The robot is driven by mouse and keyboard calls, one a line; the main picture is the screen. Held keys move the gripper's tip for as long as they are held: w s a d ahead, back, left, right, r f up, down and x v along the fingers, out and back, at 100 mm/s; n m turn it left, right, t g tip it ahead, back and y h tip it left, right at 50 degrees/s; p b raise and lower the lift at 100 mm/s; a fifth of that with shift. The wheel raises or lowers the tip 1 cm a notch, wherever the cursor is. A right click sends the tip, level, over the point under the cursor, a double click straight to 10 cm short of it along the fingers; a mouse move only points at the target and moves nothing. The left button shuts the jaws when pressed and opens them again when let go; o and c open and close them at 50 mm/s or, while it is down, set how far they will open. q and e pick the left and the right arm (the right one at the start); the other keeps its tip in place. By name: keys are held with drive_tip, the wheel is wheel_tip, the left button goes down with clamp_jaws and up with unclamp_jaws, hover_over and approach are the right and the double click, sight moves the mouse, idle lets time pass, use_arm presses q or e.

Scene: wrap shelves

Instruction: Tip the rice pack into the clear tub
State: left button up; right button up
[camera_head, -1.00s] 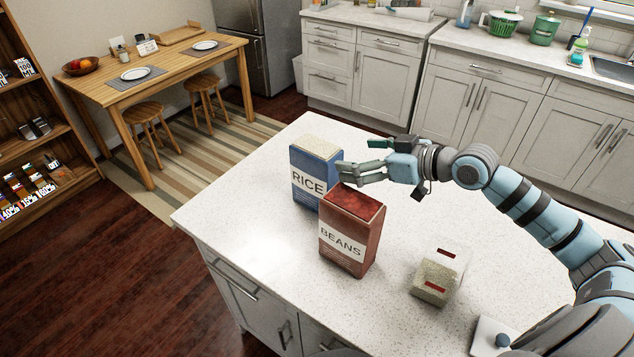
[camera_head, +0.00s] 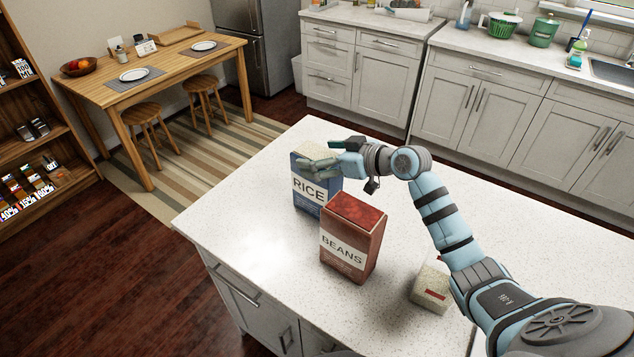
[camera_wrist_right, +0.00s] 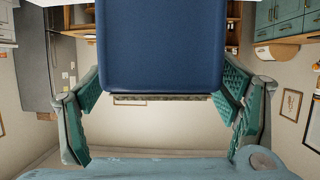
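The blue rice pack (camera_head: 309,192) stands upright on the counter, with pale grain showing at its top. My right gripper (camera_head: 319,168) is at the pack's upper part. In the right wrist view the blue pack (camera_wrist_right: 162,45) lies between the two green finger pads of my right gripper (camera_wrist_right: 162,92). The pads are very near its sides; whether they press on it is unclear. A small pale, speckled container with a red patch, seemingly the tub (camera_head: 430,288), sits at the counter's right, partly behind my right arm. My left gripper is not in view.
A red beans pack (camera_head: 352,240) stands upright just in front of the rice pack, close to it. The white speckled counter (camera_head: 245,215) is bare to the left of both packs. A wooden table, stools and shelves stand beyond it.

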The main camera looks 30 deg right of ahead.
drive_tip(key=shift+s, duration=0.15)
drive_tip(key=c, duration=0.6)
drive_tip(key=shift+r, duration=0.1)
drive_tip(key=c, duration=1.1)
